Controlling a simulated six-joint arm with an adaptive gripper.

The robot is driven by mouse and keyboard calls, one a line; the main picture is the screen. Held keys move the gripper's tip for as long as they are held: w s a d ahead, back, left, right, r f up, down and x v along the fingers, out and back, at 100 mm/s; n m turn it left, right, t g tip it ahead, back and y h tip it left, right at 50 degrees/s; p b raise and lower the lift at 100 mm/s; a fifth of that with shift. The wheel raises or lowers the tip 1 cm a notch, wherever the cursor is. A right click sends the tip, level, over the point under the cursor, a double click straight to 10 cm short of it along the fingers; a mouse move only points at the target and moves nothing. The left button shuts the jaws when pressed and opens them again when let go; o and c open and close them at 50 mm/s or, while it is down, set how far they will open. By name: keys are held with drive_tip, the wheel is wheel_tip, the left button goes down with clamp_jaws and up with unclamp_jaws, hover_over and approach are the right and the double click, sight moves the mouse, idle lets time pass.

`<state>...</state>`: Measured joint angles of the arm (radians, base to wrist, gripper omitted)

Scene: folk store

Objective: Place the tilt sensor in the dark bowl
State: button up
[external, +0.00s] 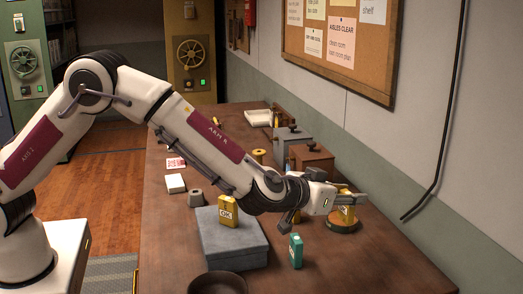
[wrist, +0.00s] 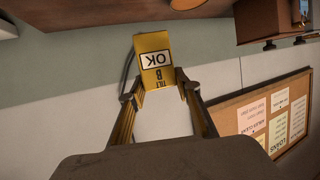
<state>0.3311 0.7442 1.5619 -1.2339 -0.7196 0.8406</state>
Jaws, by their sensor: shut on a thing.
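My gripper (external: 352,200) is shut on a yellow tilt sensor (external: 347,213), held over the right part of the table. In the wrist view the tilt sensor (wrist: 154,58) sits between the tips of my gripper (wrist: 158,86); its label reads "TILT B" and "OK". The dark bowl (external: 217,283) stands at the near edge of the picture, left of and nearer than my gripper, and is partly cut off. I see no sensor in its visible part. A similar yellow block marked "OK" (external: 228,211) stands on a grey box.
The flat grey box (external: 234,247) stands between the bowl and my arm. A teal bottle-like item (external: 296,250) stands right of it. Boxes (external: 311,160) stand along the wall. The table's near right is clear.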

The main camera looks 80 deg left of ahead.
drive_tip(key=s+d+r+m+h, duration=0.1)
drive_tip(key=s+d+r+h, duration=0.1)
drive_tip(key=s+d, duration=0.6)
drive_tip(key=s+d+r+m+h, duration=0.1)
drive_tip(key=s+d+r+m, duration=0.1)
drive_tip(key=s+d, duration=0.6)
drive_tip(key=s+a+f, duration=0.1)
drive_tip(key=s+a, duration=0.2)
drive_tip(key=s, duration=0.5)
drive_tip(key=s+a+f+n+y, duration=0.1)
drive_tip(key=s+a+f, duration=0.1)
drive_tip(key=s, duration=0.6)
drive_tip(key=shift+a+n+t, duration=0.3)
drive_tip(key=shift+a, duration=0.2)
drive_tip(key=shift+f, duration=0.1)
drive_tip(key=shift+f, duration=2.8)
